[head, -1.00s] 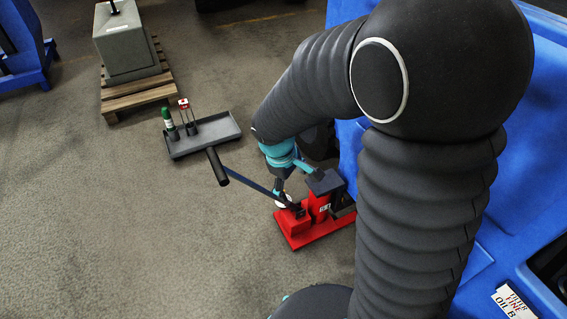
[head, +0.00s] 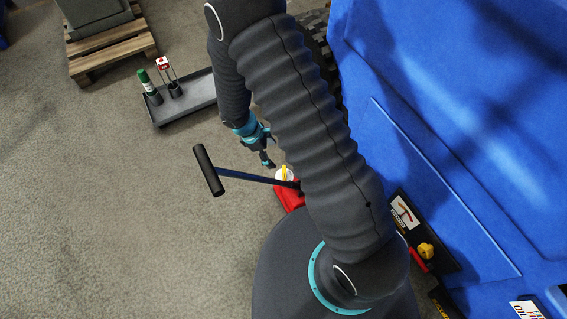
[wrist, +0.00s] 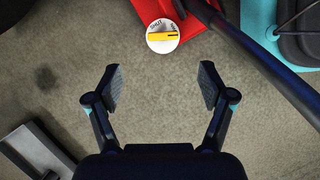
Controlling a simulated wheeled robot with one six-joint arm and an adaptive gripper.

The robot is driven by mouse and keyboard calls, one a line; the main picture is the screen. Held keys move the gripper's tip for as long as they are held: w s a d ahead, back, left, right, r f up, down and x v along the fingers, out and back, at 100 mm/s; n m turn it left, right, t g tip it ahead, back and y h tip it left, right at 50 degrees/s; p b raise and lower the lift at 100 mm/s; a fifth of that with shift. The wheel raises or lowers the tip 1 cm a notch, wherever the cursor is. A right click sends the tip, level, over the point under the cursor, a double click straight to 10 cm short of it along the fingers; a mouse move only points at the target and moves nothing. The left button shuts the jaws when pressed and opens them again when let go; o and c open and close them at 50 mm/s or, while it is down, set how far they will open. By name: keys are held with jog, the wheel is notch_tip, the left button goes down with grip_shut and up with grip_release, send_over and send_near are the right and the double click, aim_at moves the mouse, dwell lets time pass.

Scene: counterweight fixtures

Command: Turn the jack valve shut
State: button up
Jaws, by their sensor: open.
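The red jack (head: 289,197) stands on the floor, mostly hidden behind my arm in the head view; part of its red body shows at the top of the wrist view (wrist: 150,9). Its valve is a white dial (wrist: 161,46) with a yellow bar, lying about crosswise in the wrist view. The word SHUT is printed at the dial's upper left; a second mark at upper right is unclear. The dial also shows in the head view (head: 284,177). My gripper (wrist: 160,86) is open and empty, apart from the dial, which lies beyond the fingertips.
The jack's long handle (head: 245,176) ends in a black crossbar and crosses the wrist view's upper right. A grey tray (head: 187,101) holds a green-capped bottle and a red-tagged item. A blue machine (head: 440,150) stands at right.

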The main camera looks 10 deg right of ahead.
aim_at(284, 174)
jog(key=x, duration=0.4)
jog(key=b+x, duration=0.1)
jog(key=x, duration=0.3)
jog(key=a+x, duration=0.1)
jog(key=x, duration=0.4)
jog(key=shift+s+f+b, duration=0.15)
jog(key=shift+b, duration=0.15)
